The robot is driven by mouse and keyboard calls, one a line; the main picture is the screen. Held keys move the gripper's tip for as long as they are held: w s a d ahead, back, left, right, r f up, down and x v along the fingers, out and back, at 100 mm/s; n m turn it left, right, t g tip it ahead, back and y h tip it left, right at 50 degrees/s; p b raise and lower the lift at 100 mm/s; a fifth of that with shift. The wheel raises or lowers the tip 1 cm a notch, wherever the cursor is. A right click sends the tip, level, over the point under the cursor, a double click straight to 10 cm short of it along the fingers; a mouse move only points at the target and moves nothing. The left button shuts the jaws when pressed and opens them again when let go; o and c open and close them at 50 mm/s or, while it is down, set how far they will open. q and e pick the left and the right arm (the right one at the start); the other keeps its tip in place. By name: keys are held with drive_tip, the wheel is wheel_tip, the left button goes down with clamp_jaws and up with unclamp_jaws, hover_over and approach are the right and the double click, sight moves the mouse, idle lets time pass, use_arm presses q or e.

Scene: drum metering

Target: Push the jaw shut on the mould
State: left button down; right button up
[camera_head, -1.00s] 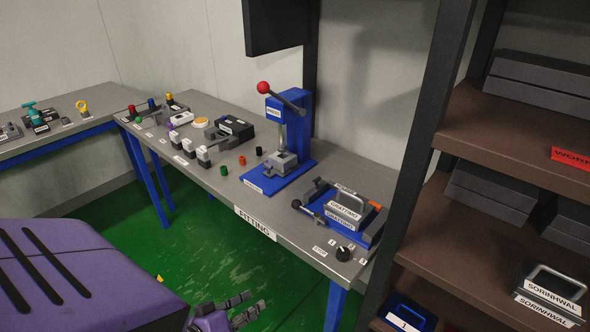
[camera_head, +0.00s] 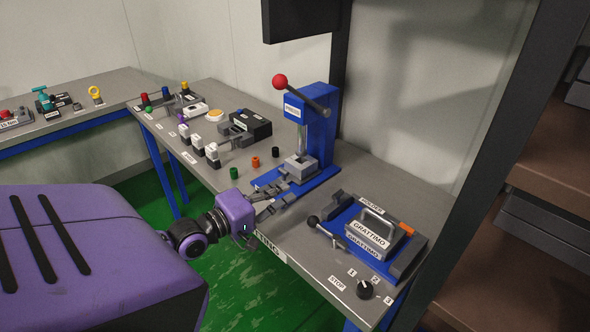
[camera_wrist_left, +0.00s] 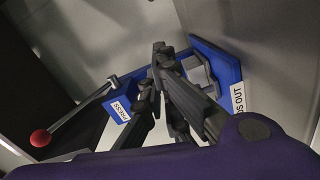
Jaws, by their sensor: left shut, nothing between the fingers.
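The mould (camera_head: 372,231), a grey block with a handle and a "GRATTIMO" label, sits on a blue holder (camera_head: 402,262) at the right end of the bench. A small grey block (camera_head: 335,198) stands at the holder's left side, perhaps the jaw; I cannot tell its exact gap to the mould. A lever with a black ball (camera_head: 313,221) reaches out at the holder's front left. My left gripper (camera_head: 280,199) is shut and empty, left of the holder and just in front of the press. Its fingers (camera_wrist_left: 160,62) also show in the left wrist view. My right gripper is out of view.
A blue press (camera_head: 318,125) with a red-ball lever (camera_head: 280,81) stands close behind my left gripper. Small coloured cylinders (camera_head: 254,162) are to its left. A black knob (camera_head: 365,289) is at the front right. Bare bench lies between press and holder.

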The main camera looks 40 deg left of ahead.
sight(337, 201)
use_arm(q)
drive_tip(key=w, duration=0.3)
drive_tip(key=shift+w+d+r, duration=0.15)
drive_tip(key=shift+w+d, duration=0.15)
drive_tip(key=shift+w, duration=0.05)
drive_tip(key=w, duration=0.4)
drive_tip(key=shift+d+f+p, duration=0.2)
drive_tip(key=shift+d+p, duration=0.05)
drive_tip(key=shift+p, duration=0.1)
drive_tip(key=d, duration=0.1)
drive_tip(key=w+d+p, duration=0.1)
drive_tip(key=shift+d+f, duration=0.2)
drive_tip(key=shift+d, duration=0.15)
drive_tip(key=shift+d+f, duration=0.2)
drive_tip(key=shift+d, duration=0.4)
drive_tip(key=shift+f, duration=0.15)
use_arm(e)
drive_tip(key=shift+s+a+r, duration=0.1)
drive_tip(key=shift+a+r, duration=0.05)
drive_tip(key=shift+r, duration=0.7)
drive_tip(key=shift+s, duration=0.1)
